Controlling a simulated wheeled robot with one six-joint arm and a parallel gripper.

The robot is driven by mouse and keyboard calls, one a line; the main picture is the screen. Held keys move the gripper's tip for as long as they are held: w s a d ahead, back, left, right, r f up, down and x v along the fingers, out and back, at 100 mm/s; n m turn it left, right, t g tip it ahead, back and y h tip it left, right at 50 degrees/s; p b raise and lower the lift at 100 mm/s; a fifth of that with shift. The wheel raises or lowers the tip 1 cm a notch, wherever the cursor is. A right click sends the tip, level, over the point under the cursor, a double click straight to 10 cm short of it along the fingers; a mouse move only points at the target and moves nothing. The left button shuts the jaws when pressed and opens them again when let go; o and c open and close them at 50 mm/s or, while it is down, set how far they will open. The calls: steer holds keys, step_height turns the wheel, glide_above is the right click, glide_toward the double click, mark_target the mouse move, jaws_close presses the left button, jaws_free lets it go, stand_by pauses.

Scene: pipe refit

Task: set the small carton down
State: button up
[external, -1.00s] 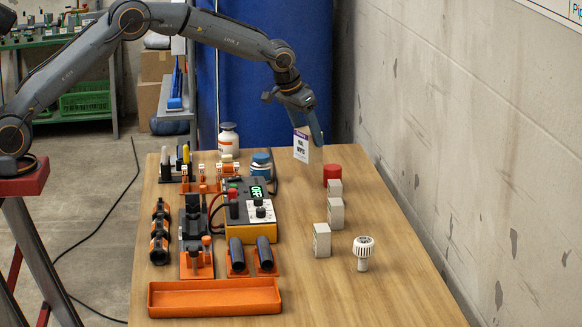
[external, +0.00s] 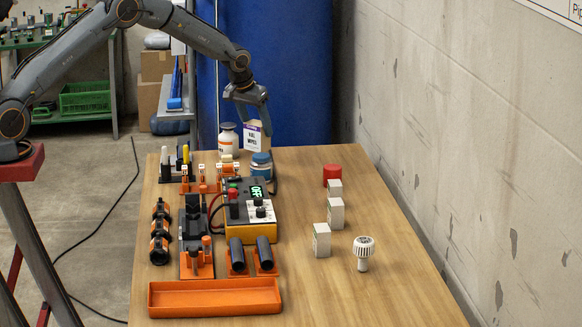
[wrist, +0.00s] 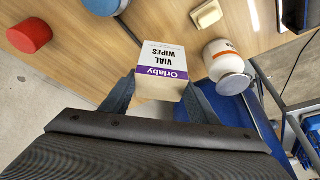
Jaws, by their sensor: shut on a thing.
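My gripper (external: 249,103) is shut on the small carton (external: 252,136), a white box with a purple band, at the far edge of the table beside the white bottle. In the wrist view the carton (wrist: 162,68) sits between the two fingers, and its label reads "Orlaby VIAL WIPES". I cannot tell whether the carton's bottom touches the table; the blue-lidded jar partly hides its lower part in the external view.
A white bottle with an orange band (external: 228,140) stands just left of the carton. A blue-lidded jar (external: 261,165) stands in front of it. A red cylinder (external: 332,174) and several white boxes (external: 335,212) stand to the right.

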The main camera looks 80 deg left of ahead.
mark_target(257, 139)
steer(key=shift+f+p, duration=0.65)
steer(key=shift+f, duration=1.85)
steer(key=shift+f, duration=0.2)
steer(key=o, duration=1.1)
steer(key=shift+c, duration=0.2)
steer(key=shift+r, duration=0.1)
steer(key=shift+r, duration=0.25)
steer(key=b+v, duration=0.2)
steer(key=v, duration=0.9)
steer(key=shift+s+d+r, duration=0.15)
steer(key=shift+r, duration=0.1)
